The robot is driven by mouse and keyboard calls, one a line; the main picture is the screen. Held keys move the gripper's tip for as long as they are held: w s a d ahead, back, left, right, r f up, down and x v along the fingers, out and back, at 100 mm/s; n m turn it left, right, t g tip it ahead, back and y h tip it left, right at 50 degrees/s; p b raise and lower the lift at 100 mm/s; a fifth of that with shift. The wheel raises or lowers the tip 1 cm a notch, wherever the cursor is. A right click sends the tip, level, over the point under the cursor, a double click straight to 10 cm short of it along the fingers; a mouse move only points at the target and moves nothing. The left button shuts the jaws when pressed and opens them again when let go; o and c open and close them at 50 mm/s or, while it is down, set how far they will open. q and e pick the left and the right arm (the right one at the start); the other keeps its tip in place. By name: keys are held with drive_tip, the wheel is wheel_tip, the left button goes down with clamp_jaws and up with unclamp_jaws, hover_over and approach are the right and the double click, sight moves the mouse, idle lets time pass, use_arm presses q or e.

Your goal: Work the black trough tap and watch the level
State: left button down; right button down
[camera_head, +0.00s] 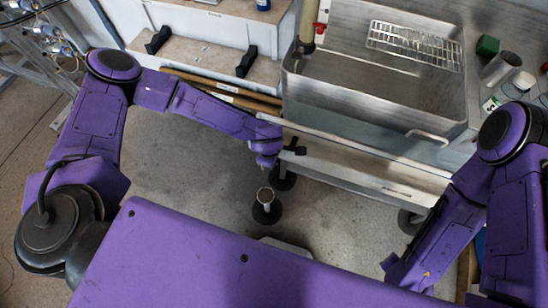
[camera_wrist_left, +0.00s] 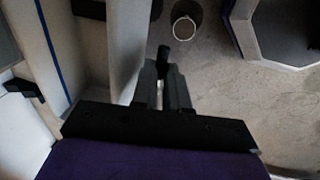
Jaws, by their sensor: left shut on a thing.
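The steel trough (camera_head: 385,85) stands at the upper right in the head view, with a wire rack in its far end. The black tap (camera_head: 299,150) shows as a small dark piece by its near left corner, at the tip of my left arm. My left gripper (camera_head: 276,150) reaches it from the left. In the left wrist view my left gripper (camera_wrist_left: 164,85) is shut on the tap's black handle (camera_wrist_left: 163,56), whose end sticks out past the fingers. The fingers hide the rest of the tap. My right arm comes down at the right; its gripper is hidden. The water level is not readable.
A low bench with black handles (camera_head: 158,40) is at the upper left. A green block (camera_head: 487,46) and a metal cup (camera_head: 499,68) stand right of the trough. Floor at left is clear.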

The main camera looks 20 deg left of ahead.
use_arm(q)
drive_tip(key=shift+w+a, duration=0.1)
drive_tip(key=shift+w, duration=0.05)
drive_tip(key=c, duration=1.1)
unclamp_jaws()
drive_tip(key=shift+c, duration=0.2)
drive_tip(key=shift+r, duration=0.25)
wheel_tip(320, 180, up, 7)
drive_tip(key=s+p, duration=0.2)
drive_tip(key=p, duration=0.5)
drive_tip(key=shift+r, duration=0.2)
drive_tip(key=shift+w, duration=0.1)
